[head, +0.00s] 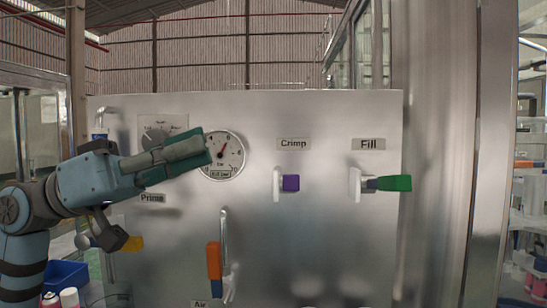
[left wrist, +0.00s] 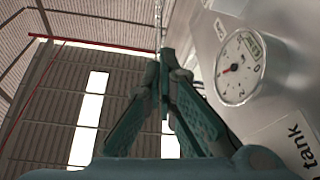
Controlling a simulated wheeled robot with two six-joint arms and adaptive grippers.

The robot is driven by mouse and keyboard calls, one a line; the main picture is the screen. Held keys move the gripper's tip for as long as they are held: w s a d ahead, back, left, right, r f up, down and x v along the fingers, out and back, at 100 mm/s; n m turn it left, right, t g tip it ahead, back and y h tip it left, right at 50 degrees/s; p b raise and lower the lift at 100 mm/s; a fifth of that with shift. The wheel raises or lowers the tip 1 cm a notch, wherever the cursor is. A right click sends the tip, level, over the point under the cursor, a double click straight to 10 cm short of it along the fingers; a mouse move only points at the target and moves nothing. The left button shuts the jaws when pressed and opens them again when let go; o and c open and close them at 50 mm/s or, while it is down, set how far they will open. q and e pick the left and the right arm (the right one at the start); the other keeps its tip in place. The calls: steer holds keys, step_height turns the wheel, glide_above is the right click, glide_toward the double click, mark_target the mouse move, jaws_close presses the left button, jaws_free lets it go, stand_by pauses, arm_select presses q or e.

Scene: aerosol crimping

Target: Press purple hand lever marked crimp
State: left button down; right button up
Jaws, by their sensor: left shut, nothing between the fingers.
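The purple hand lever (head: 290,183) sits on a white mount on the steel panel, below the label marked Crimp (head: 293,144). It is right of my left gripper and apart from it. My left gripper (head: 208,150) is shut and empty, in front of the pressure gauge's left edge, pointing right and slightly up. In the left wrist view its fingers (left wrist: 165,55) meet at the tips. The purple lever does not show in the left wrist view. My right gripper is in neither view.
The gauge (head: 224,155) also shows in the left wrist view (left wrist: 240,68). A green lever (head: 390,183) under Fill projects to the right of the crimp lever. An orange lever (head: 214,260) is lower left, and a yellow handle (head: 132,243) is near Prime. The panel between gauge and purple lever is clear.

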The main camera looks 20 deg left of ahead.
arm_select(q)
steer(key=s+r, duration=0.1)
steer(key=s, duration=0.2)
step_height(320, 180, up, 4)
steer(key=p, duration=1.1)
glide_above(288, 184)
steer(key=w+a, duration=0.3)
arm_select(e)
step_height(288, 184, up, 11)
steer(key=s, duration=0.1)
arm_select(q)
steer(key=f+b, duration=0.1)
steer(key=f, duration=0.1)
steer(key=f+b, duration=0.1)
steer(key=b, duration=0.1)
steer(key=s+f+b, duration=0.1)
steer(key=f+b, duration=0.1)
steer(key=shift+a+f, duration=0.15)
steer(key=shift+f, duration=0.15)
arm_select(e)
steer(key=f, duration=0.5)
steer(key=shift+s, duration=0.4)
arm_select(q)
steer(key=shift+s, duration=0.2)
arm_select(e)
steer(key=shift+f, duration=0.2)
